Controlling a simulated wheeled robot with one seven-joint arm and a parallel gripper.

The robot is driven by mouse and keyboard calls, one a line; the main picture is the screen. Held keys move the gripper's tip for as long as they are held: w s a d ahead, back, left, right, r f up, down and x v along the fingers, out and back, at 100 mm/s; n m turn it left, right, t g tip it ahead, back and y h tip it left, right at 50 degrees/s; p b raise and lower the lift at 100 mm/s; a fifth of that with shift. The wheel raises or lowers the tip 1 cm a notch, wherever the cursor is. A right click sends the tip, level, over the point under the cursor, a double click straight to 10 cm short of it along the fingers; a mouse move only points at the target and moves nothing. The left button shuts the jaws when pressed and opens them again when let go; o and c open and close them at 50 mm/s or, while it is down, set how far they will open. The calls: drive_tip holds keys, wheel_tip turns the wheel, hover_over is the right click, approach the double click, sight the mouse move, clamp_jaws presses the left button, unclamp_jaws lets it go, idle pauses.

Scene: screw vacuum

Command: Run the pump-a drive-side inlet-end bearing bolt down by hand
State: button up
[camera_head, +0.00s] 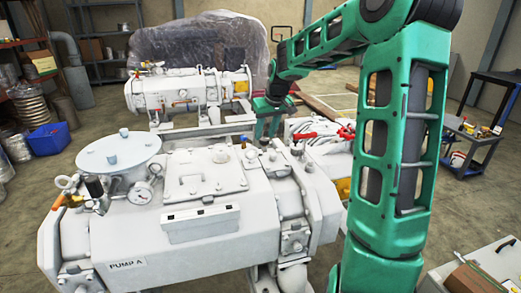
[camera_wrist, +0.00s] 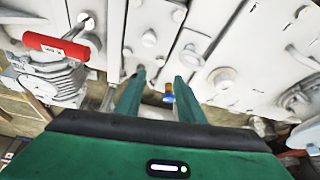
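Pump A (camera_head: 200,210) is a white machine with a "PUMP A" label at its front. My gripper (camera_head: 268,128) is over the far right end of the pump, pointing down. In the wrist view its two green fingers (camera_wrist: 157,88) are apart, with nothing visibly held between them. Several white bolt heads or caps (camera_wrist: 149,38) show on the casing beyond the fingertips. I cannot tell which is the inlet-end bearing bolt. A small blue and brass fitting (camera_wrist: 168,92) shows between the fingers, apparently below them. Contact with the casing cannot be made out.
A red-handled valve (camera_wrist: 57,46) is left of the fingers in the wrist view. A second white pump (camera_head: 190,92) stands behind. A blue bin (camera_head: 48,138) is at left, a tool cart (camera_head: 470,135) at right.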

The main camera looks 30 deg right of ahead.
sight(260, 152)
drive_tip(key=x, duration=0.9)
drive_tip(key=shift+f, duration=0.1)
drive_tip(key=shift+c, duration=0.7)
clamp_jaws()
drive_tip(key=shift+d, duration=0.3)
drive_tip(key=shift+a, duration=0.35)
